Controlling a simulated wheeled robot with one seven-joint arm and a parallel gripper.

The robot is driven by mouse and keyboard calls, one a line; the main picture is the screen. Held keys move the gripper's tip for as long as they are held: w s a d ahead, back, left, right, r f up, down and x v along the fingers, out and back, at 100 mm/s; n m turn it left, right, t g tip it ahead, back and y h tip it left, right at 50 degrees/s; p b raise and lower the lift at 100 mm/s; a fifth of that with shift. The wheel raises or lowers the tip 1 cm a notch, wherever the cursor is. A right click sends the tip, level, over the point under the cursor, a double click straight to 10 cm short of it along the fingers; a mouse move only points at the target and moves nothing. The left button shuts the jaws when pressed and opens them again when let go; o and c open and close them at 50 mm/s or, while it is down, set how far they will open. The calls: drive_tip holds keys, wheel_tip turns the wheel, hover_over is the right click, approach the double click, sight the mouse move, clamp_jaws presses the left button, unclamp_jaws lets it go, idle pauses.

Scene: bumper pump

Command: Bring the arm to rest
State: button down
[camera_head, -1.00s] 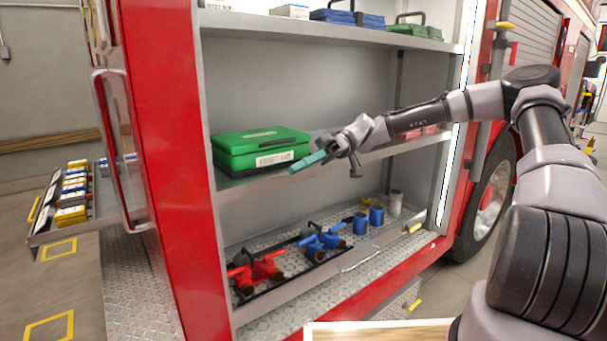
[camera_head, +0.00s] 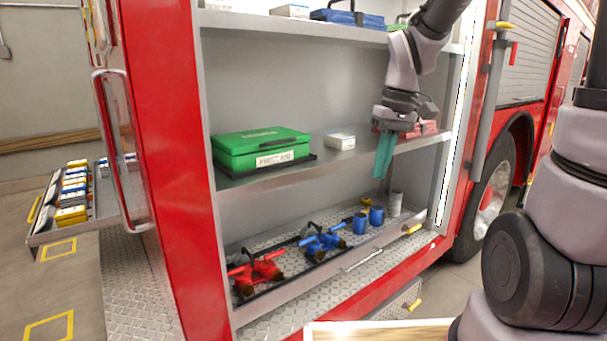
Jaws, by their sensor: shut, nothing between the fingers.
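My arm rises at the right of the picture and comes back in at the top, its end hanging down in front of the right part of the truck's open compartment. My gripper (camera_head: 384,172) has teal fingers that point down, close together and with nothing visible between them. It hangs before the middle shelf (camera_head: 345,161), overlapping its front edge in the picture. It covers part of the red boxes (camera_head: 428,128) behind it. How far it is from the shelf I cannot tell.
A green case (camera_head: 262,148) and a small white box (camera_head: 340,141) sit on the middle shelf. Below are red (camera_head: 256,270) and blue valve fittings (camera_head: 323,242) and blue cylinders (camera_head: 361,222). A red door frame (camera_head: 165,150) stands at left. A wooden-topped surface (camera_head: 380,331) is in front.

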drive_tip(key=s+d+r+m+t, duration=0.6)
drive_tip(key=s+d+r+m, duration=0.1)
drive_tip(key=r, duration=0.5)
drive_tip(key=shift+s+d+m+t, duration=0.2)
drive_tip(key=shift+d+m+t, duration=0.15)
drive_tip(key=shift+d, duration=0.35)
drive_tip(key=shift+r, duration=0.1)
